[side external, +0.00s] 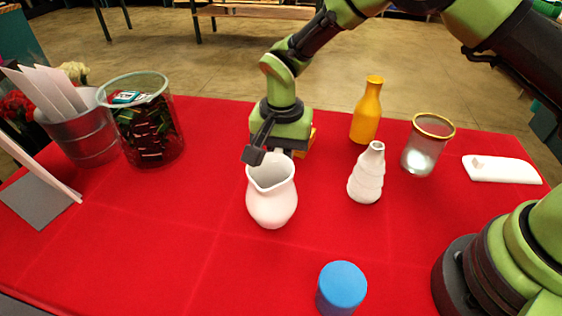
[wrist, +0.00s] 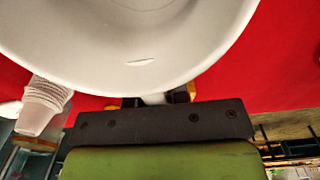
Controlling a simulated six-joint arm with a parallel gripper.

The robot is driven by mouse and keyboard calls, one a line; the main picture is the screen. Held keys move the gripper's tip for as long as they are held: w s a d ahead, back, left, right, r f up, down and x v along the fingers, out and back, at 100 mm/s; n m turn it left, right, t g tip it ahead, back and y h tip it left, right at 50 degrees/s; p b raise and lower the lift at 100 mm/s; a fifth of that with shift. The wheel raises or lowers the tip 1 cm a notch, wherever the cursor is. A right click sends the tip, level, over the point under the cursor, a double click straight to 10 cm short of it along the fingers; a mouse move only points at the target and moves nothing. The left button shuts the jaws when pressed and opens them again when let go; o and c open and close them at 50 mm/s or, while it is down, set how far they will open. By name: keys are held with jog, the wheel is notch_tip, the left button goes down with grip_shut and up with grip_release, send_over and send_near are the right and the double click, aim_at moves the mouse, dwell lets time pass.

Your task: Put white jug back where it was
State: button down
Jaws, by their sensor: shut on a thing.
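The white jug (side external: 271,198) is upright near the middle of the red cloth, its mouth facing up. I cannot tell whether its base touches the cloth. My gripper (side external: 266,150) is at the jug's far upper side, pointing down, and is shut on the jug. In the wrist view the jug's pale body (wrist: 130,40) fills the top. The gripper (wrist: 153,99) there has orange-yellow pads on either side of a small white part, which looks like the handle. The grip is partly hidden behind the jug and the dark gripper body.
A ribbed white vase (side external: 366,174), a yellow bottle (side external: 367,112) and a gold-rimmed glass (side external: 424,148) stand right. A white flat object (side external: 502,170) lies beyond. A blue cylinder (side external: 341,288) stands in front. A glass bin (side external: 150,130) and metal bucket (side external: 88,138) stand left. Cloth left of the jug is clear.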

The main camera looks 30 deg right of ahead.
jog(key=shift+f, duration=0.85)
jog(key=shift+f, duration=0.1)
jog(key=c, duration=1.1)
grip_release()
notch_tip(320, 180, up, 12)
jog(key=shift+r, duration=0.15)
